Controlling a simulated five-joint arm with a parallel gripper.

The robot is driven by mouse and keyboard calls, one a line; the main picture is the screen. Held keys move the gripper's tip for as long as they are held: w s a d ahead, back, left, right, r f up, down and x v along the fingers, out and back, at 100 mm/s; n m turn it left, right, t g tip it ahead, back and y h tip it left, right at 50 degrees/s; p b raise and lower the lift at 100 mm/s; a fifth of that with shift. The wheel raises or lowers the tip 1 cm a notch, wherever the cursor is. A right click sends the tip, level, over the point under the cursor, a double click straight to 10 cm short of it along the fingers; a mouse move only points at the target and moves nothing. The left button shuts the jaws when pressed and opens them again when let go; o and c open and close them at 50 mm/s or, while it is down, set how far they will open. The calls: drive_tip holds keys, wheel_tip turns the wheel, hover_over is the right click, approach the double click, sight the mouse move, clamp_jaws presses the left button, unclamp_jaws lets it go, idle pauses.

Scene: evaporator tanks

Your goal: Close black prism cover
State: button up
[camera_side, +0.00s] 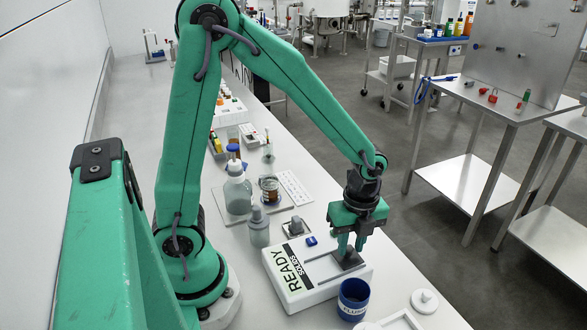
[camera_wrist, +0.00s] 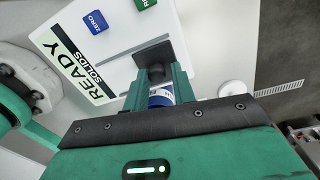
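The black prism cover (camera_side: 349,261) is a small dark plate on top of the white instrument (camera_side: 283,283), at its right side in the side view. In the wrist view the cover (camera_wrist: 153,53) shows as a dark square just beyond my fingertips. My gripper (camera_side: 350,248) points down over the cover, its tips at or very near it. In the wrist view my gripper's fingers (camera_wrist: 159,76) stand apart, with a gap between them. I cannot tell whether the tips touch the cover, and the fingers hide part of it. The cover's exact tilt is unclear.
The instrument has a READY display (camera_side: 290,268) and a blue button (camera_side: 311,240). A blue cup (camera_side: 353,298) stands close to its front right. A white round lid (camera_side: 424,300) lies farther right.

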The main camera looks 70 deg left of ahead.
drive_tip(key=o, duration=0.3)
drive_tip(key=shift+w, duration=0.1)
drive_tip(key=shift+r, duration=0.1)
drive_tip(key=shift+w+r, duration=0.15)
drive_tip(key=shift+r, duration=3.75)
drive_tip(key=r+n, duration=0.1)
drive_tip(key=n, duration=0.1)
wheel_tip(320, 180, up, 5)
drive_tip(key=n+t, duration=0.3)
drive_tip(key=n, duration=0.4)
hover_over(327, 255)
drive_tip(key=s+a+r+n+t, duration=0.3)
drive_tip(key=s+n, duration=0.3)
drive_tip(key=n, duration=0.4)
drive_tip(key=shift+r+n, duration=0.25)
drive_tip(key=shift+n, duration=0.15)
